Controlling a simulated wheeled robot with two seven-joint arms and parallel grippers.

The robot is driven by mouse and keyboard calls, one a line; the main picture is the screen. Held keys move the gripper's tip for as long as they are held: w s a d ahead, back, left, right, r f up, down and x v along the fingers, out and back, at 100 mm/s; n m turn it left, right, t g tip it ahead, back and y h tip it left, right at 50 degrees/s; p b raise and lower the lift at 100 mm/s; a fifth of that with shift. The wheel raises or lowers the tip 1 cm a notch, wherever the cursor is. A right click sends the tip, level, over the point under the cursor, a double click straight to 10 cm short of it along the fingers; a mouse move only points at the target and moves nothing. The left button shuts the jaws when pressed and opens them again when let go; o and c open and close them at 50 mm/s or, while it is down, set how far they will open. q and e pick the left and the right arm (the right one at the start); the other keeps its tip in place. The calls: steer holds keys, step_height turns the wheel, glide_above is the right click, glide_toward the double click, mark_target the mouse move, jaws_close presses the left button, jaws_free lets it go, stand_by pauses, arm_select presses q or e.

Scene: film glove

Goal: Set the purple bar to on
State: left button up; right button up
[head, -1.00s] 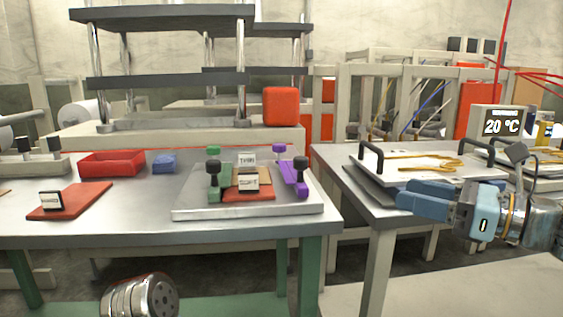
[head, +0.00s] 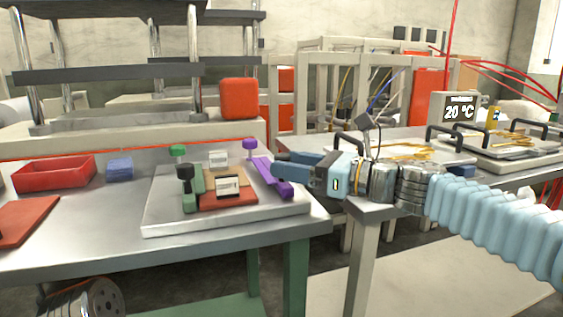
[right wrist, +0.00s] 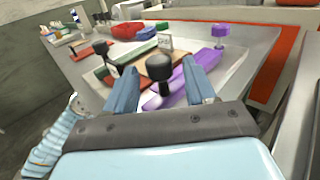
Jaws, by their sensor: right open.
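The purple bar (head: 272,178) lies slanted at the right of a pale metal plate (head: 160,222) on the left table; it also shows in the right wrist view (right wrist: 206,60). A purple knob (head: 249,144) stands by its far end. My right gripper (head: 274,164) is open over the bar and hides part of it in the head view. In the right wrist view a black knob (right wrist: 159,68) stands between the open fingers, with purple below it; I cannot tell whether they touch. My left gripper is not in view.
A green bar (head: 189,203) with a black knob (head: 185,171) stands left of the purple one. Small white signs (head: 228,186) stand between them. A red bin (head: 55,173) and a blue block (head: 119,169) are further left. A second table holds a 20 °C display (head: 459,108).

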steer(key=shift+x, duration=1.25)
jaws_close()
steer(key=shift+a, duration=0.1)
